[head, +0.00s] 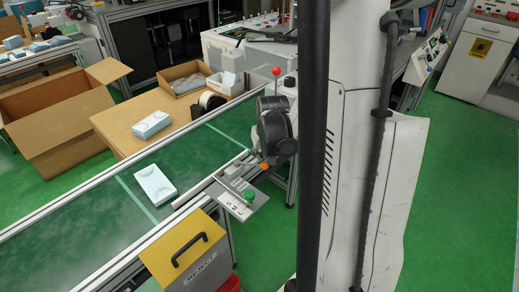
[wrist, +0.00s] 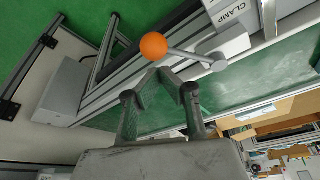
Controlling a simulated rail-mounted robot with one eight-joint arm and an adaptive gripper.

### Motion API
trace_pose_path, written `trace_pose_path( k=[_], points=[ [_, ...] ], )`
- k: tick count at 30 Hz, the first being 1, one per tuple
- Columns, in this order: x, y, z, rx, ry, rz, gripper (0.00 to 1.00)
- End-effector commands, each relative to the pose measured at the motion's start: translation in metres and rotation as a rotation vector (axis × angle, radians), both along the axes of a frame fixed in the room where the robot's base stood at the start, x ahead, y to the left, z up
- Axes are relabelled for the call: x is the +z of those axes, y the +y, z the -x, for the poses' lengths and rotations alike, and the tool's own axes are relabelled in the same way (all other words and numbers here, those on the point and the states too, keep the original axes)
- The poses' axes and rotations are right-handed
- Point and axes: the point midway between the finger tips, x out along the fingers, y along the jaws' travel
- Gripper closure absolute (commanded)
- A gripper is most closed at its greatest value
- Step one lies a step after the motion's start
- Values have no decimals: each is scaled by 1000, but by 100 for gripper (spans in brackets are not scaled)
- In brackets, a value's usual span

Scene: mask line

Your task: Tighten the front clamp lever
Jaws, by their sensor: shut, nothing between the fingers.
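The clamp lever has an orange ball (wrist: 153,46) and a thin grey arm (wrist: 190,54) running right to a round pivot (wrist: 216,62) in the wrist view. The pivot sits beside a grey block marked CLAMP (wrist: 232,14). My gripper (wrist: 160,76) is shut and empty, its fingertips just below the ball and arm in the picture. I cannot tell whether they touch the lever. In the head view the orange ball (head: 264,166) shows at the conveyor's edge, just below my dark wrist (head: 275,130), which hides most of the lever.
A green knob (head: 250,195) stands on a plate marked with letters (head: 236,206) in front of the lever. A yellow-topped box (head: 185,247) with a black handle is lower left. A pale pack (head: 154,185) lies on the green conveyor belt (head: 90,225). A rail (wrist: 120,88) runs near my fingers.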

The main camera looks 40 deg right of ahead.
Motion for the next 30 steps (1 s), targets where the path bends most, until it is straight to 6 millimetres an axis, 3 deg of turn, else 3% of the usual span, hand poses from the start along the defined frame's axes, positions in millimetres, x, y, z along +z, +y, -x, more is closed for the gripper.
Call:
trace_pose_path(
  k=[30],
  points=[
    [-2,20,21,0,0,0,100]
  ],
)
